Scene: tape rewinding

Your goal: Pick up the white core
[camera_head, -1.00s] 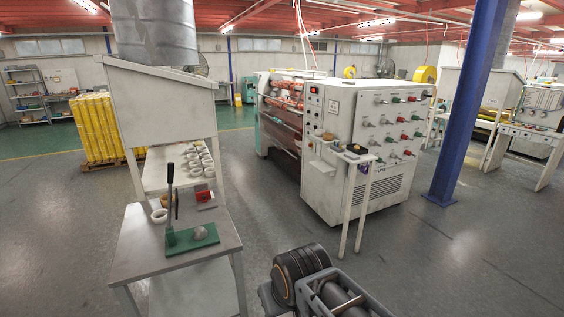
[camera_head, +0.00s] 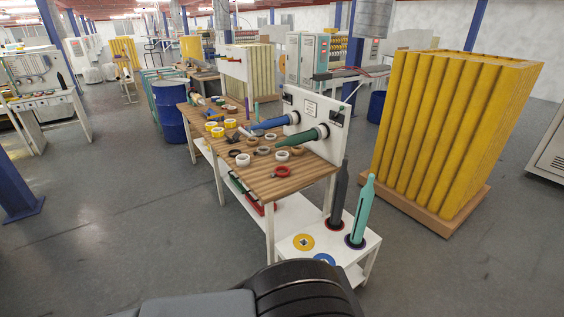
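Two small white rings that look like cores lie on the wooden tabletop of the workbench: one white core (camera_head: 242,159) toward the left of its near part, another (camera_head: 282,156) a little to the right, near the red ring. I cannot tell which one the task means. My gripper is not in view. Only a dark, thick part of my own arm shows at the bottom edge, well in front of the bench.
The wooden bench (camera_head: 262,184) also holds a red ring (camera_head: 281,171), yellow rolls (camera_head: 231,124), and a green cone (camera_head: 303,137) and blue cone (camera_head: 272,123) beside a white panel. Yellow stacked material (camera_head: 450,130) stands right. Open floor lies left.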

